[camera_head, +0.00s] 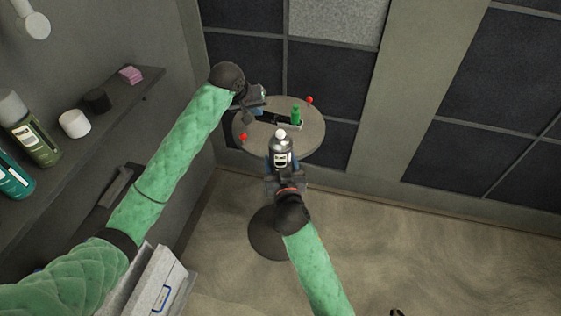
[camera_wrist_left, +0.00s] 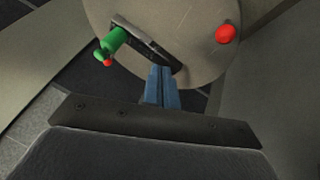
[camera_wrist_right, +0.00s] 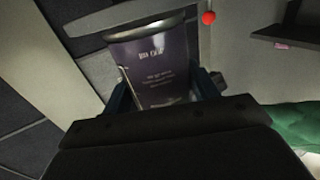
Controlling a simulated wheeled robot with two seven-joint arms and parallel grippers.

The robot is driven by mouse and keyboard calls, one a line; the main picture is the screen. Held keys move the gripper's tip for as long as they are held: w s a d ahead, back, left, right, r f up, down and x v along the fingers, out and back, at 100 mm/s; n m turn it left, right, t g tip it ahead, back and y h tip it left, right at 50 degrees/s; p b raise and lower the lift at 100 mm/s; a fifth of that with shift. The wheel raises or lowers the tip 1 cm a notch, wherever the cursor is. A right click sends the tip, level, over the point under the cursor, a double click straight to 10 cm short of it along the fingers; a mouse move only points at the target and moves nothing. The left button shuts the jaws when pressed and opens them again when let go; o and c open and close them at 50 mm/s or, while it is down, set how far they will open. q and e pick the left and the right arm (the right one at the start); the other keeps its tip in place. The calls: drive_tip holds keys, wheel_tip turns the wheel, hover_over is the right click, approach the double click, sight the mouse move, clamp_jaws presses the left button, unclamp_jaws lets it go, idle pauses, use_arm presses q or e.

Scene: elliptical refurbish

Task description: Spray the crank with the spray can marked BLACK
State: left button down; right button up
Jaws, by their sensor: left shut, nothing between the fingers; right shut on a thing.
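A dark spray can with a white cap and a white label (camera_head: 281,158) is held upright in my right gripper (camera_head: 283,168), in front of the round table. In the right wrist view the can (camera_wrist_right: 158,70) shows a dark back with small print; the marking cannot be read. The crank, a dark bar with a green handle (camera_head: 296,115), lies on the round table (camera_head: 310,138). It also shows in the left wrist view as a bar with a green handle (camera_wrist_left: 113,40). My left gripper (camera_head: 259,108) is shut and empty at the crank's bar end, blue fingertips (camera_wrist_left: 162,86) close to it.
Red balls (camera_head: 243,136) stand at the table's edge. A shelf (camera_head: 75,160) on the left wall holds an olive can (camera_head: 36,142), a teal can (camera_head: 12,175), a white jar (camera_head: 75,124), a black lid (camera_head: 97,101) and a pink block (camera_head: 131,75).

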use_arm(q)
drive_tip(key=s+d+r+g, duration=0.2)
drive_tip(key=s+d+r, duration=0.2)
drive_tip(key=d, duration=0.3)
wheel_tip(320, 180, up, 12)
drive_tip(key=n+g+y, duration=0.3)
drive_tip(key=y, duration=0.1)
hover_over(280, 132)
drive_tip(key=shift+f, duration=3.2)
drive_tip(key=shift+f, duration=1.1)
drive_tip(key=shift+r, duration=2.55)
drive_tip(key=shift+r, duration=0.1)
wheel_tip(280, 132, up, 12)
